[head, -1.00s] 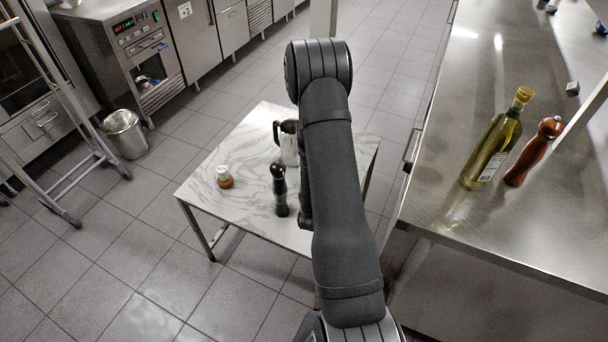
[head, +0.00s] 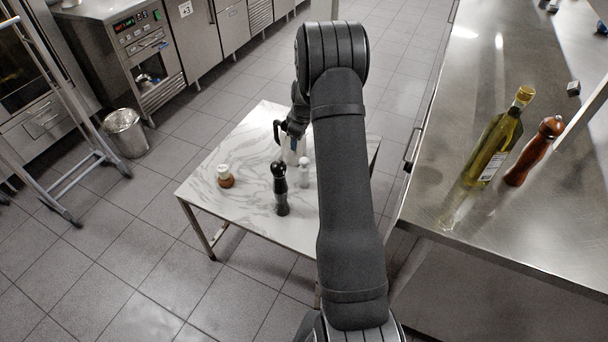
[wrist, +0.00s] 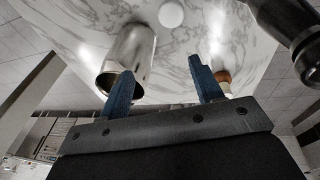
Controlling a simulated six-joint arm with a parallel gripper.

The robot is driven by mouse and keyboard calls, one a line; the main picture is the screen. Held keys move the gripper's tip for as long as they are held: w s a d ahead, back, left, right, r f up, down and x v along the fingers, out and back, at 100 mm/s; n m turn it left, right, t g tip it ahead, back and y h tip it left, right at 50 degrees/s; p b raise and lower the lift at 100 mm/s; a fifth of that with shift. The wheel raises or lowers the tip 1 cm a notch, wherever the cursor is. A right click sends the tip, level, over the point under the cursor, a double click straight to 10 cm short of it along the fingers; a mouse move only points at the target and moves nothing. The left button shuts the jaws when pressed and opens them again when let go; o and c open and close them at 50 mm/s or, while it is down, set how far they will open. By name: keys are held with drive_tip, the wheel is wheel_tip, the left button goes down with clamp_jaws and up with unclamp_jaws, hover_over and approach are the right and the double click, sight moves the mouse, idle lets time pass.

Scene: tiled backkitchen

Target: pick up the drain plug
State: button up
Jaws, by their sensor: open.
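A small whitish thing (head: 304,171) stands on the marble-topped table, right of the black pepper mill. A pale round thing in the wrist view (wrist: 171,14), at the top edge, seems to be the same thing. It may be the drain plug, but I cannot tell for sure. My gripper (wrist: 160,64) has two blue fingers spread apart with nothing between them. In the head view my gripper (head: 295,141) is over the far part of the table by the metal pitcher, partly hidden by my arm.
The metal pitcher (wrist: 128,58) is close to my left finger in the wrist view. The black pepper mill (head: 280,190) and a small brown jar with a pale lid (head: 225,177) stand on the marble table (head: 247,208). An oil bottle (head: 492,145) and wooden mill (head: 533,152) stand on the steel counter.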

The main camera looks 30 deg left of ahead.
sight(304, 169)
drive_tip(key=d+f+n, duration=0.1)
drive_tip(key=f, duration=0.2)
drive_tip(key=f+g+h, duration=0.1)
drive_tip(key=f, duration=0.2)
drive_tip(key=d+f+n+h, duration=0.1)
drive_tip(key=f, duration=0.2)
drive_tip(key=shift+s+d+n+g, duration=0.3)
drive_tip(key=shift+s+d, duration=0.05)
drive_tip(key=shift+s+f, duration=0.2)
drive_tip(key=shift+f, duration=2.5)
drive_tip(key=c, duration=1.1)
drive_tip(key=shift+r, duration=0.1)
